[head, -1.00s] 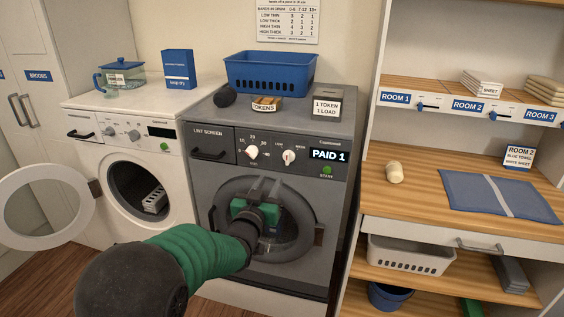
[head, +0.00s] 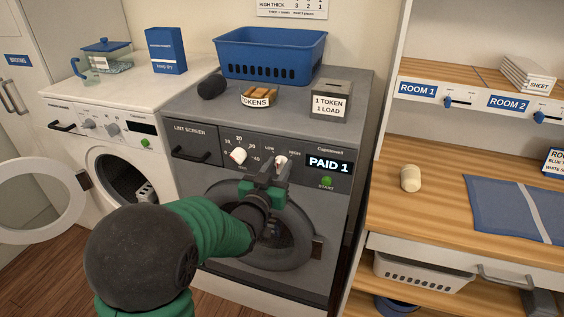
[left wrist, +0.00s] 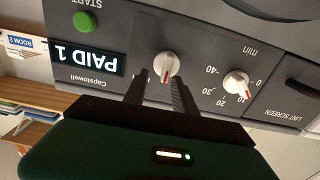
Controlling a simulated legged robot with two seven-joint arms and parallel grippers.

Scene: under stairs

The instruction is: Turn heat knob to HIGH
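The heat knob (head: 281,162) is a white dial on the dark grey dryer's panel, between the LOW and HIGH labels. In the left wrist view, which is upside down, the heat knob (left wrist: 167,66) has its red mark pointing toward the picture's bottom, roughly midway between the labels. My left gripper (head: 273,172) is in front of the panel at this knob, partly covering it. In the wrist view its two dark fingers (left wrist: 158,80) are apart, one on each side of the knob's lower part; contact cannot be told. My right gripper is not in view.
The timer knob (left wrist: 236,84) sits beside the heat knob. The display (head: 329,163) reads PAID 1, with a green START button (head: 327,182) below. A token tray (head: 261,97), token box (head: 331,99) and blue basket (head: 270,55) stand on the dryer. A white washer's door (head: 40,200) hangs open at left.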

